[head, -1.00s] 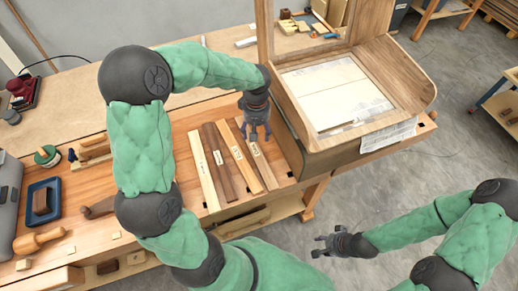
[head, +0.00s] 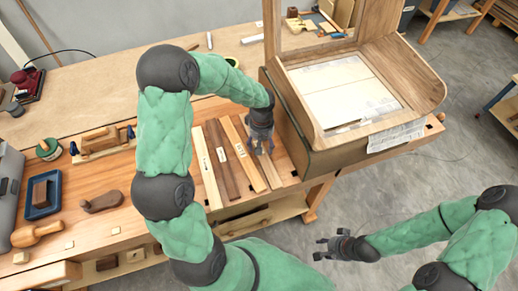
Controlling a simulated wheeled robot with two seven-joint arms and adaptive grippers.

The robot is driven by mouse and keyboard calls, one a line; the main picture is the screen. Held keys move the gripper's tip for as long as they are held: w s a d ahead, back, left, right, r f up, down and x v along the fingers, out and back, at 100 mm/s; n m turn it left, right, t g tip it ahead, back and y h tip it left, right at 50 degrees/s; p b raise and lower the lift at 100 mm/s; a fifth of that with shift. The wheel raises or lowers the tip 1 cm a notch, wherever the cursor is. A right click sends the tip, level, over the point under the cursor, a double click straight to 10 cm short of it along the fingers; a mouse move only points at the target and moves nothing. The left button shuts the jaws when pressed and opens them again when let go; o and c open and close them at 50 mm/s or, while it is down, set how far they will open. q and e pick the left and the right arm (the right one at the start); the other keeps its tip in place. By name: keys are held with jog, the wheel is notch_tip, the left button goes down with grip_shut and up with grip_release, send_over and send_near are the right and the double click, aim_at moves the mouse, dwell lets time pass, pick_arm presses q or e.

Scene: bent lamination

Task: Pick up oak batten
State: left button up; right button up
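Several labelled wooden battens lie side by side on the workbench: a pale one (head: 206,170) at the left, a dark brown one (head: 222,160), a tan one (head: 243,158), and a brownish one (head: 270,172) at the right. The labels are too small to read, so I cannot tell for sure which is oak. My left gripper (head: 261,149) points down at the upper part of the rightmost batten and hides some of it. Its fingers look spread; contact is unclear. My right gripper (head: 326,248) is open and empty, in front of the bench over the floor.
A wooden box press with an open lid (head: 290,118) stands close to the right of the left gripper. On the left of the bench are a wooden plane (head: 103,142), a blue tray (head: 42,195), a mallet (head: 36,235) and a green-rimmed pot (head: 48,149).

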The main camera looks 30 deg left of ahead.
pick_arm(q)
jog(key=shift+f, duration=0.35)
jog(key=c, duration=1.1)
jog(key=shift+r, duration=0.15)
